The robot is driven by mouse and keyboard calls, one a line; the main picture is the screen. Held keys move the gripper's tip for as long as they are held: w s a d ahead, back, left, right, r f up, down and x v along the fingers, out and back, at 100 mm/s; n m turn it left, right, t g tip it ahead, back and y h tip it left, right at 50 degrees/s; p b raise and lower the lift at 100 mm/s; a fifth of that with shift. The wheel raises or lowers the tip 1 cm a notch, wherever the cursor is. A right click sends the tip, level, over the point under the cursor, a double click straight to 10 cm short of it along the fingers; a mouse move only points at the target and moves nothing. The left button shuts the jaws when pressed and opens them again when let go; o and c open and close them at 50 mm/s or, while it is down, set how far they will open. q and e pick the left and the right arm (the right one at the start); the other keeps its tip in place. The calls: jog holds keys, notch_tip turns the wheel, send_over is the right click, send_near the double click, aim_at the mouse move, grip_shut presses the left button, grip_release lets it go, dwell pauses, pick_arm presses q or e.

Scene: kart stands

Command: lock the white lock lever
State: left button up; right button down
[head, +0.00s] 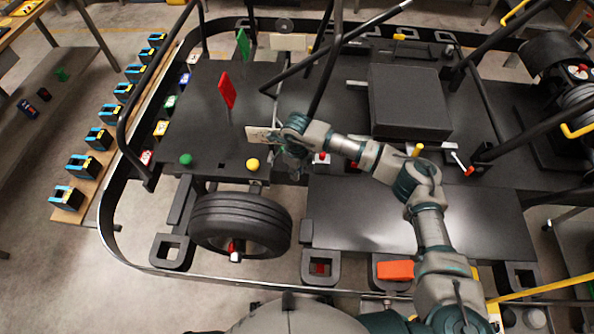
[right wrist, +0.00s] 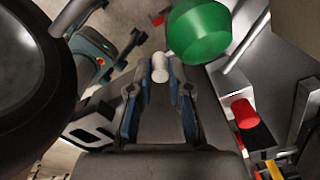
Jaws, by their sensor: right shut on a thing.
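My right gripper (head: 284,153) is at the right edge of the left black panel, beside a pale plate (head: 260,133). In the head view the wrist hides most of its fingers. In the right wrist view the gripper (right wrist: 160,72) is shut on a short white rounded rod, the white lock lever (right wrist: 158,69), held between the fingertips. The lever's lower part is hidden by the fingers, and I cannot make it out in the head view. My left gripper is not in view.
A green knob (right wrist: 198,32) is close by the fingertips, and a red button (right wrist: 243,113) is to their right. A black tyre (head: 240,222) stands below the panel. Black frame bars surround the kart.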

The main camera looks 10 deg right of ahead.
jog(key=c, duration=1.1)
grip_release()
jog(key=shift+w, duration=0.1)
notch_tip(320, 180, up, 12)
jog(key=shift+a+f, duration=0.1)
